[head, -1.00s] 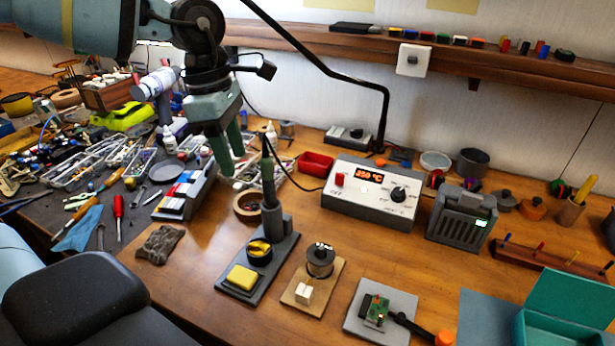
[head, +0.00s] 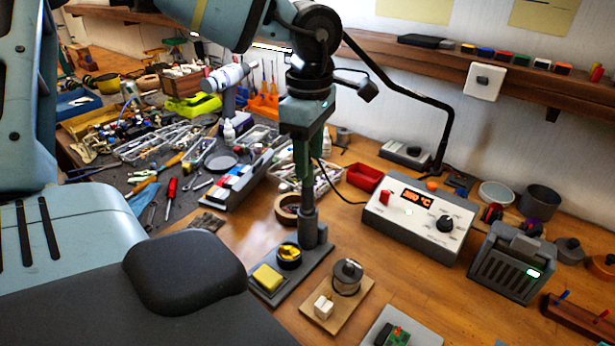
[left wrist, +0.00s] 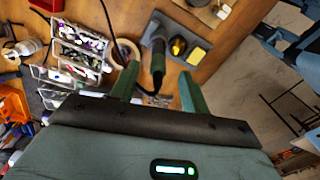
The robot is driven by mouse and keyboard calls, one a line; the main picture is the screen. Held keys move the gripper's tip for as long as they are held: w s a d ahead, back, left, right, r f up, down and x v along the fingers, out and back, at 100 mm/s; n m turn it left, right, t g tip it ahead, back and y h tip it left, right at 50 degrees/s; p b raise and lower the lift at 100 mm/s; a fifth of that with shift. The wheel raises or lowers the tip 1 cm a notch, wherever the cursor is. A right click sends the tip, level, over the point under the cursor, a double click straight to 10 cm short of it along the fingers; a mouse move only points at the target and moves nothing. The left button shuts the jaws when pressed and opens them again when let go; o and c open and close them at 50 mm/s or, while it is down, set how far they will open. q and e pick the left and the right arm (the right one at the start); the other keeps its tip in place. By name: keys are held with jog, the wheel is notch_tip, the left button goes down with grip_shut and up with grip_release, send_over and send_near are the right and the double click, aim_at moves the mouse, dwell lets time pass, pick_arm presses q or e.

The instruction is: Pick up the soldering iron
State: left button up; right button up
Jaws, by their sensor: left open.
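In the left wrist view the iron (left wrist: 158,60) shows in the gap between the two green fingers of my left gripper (left wrist: 158,72). The fingers are open and apart, with the handle between them as seen from the wrist. I cannot tell whether either finger touches it. My right gripper is not in view.
The stand's base bears a yellow sponge (head: 268,278) and a round tin (head: 289,255). A tape roll (head: 287,208) lies close behind. The soldering station (head: 420,218) stands to the right, its cable running to the iron. A solder spool (head: 347,276) stands in front.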

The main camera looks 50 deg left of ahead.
pick_arm(q)
jog(key=shift+f, duration=0.3)
jog(key=p, duration=0.1)
send_over(307, 208)
jog(key=f, duration=0.2)
jog(key=w+f, duration=0.1)
jog(key=f, duration=0.1)
jog(key=shift+a, duration=0.4)
jog(key=shift+f, duration=0.3)
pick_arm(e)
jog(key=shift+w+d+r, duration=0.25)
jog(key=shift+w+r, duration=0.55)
pick_arm(q)
jog(key=shift+s, duration=0.1)
jog(key=shift+c, duration=0.3)
grip_shut()
